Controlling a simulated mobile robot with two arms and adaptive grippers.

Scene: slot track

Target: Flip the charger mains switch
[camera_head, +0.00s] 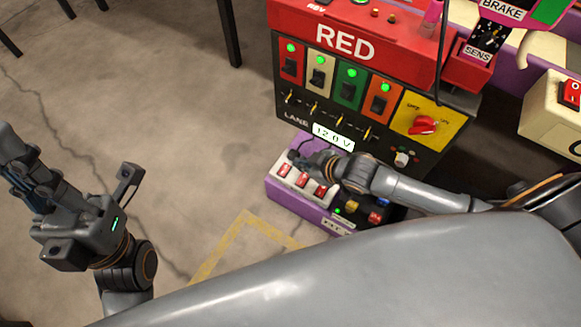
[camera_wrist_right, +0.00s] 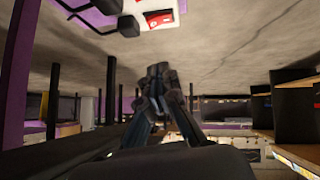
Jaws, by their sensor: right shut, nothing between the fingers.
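A row of red rocker switches (camera_head: 302,180) sits in a white strip on a purple box in front of the RED panel. The strip also shows at the top of the right wrist view (camera_wrist_right: 160,18). My right gripper (camera_head: 296,157) is shut and empty, just above the strip's back edge; I cannot tell whether it touches. I cannot read which switch is the charger mains. My left gripper (camera_head: 12,155) hangs at the left, away from everything.
The RED panel (camera_head: 345,42) has green lamps, toggles, a red knob (camera_head: 423,125) and a display (camera_head: 333,136) reading 12.0 V. The concrete floor (camera_head: 130,100) at left is clear.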

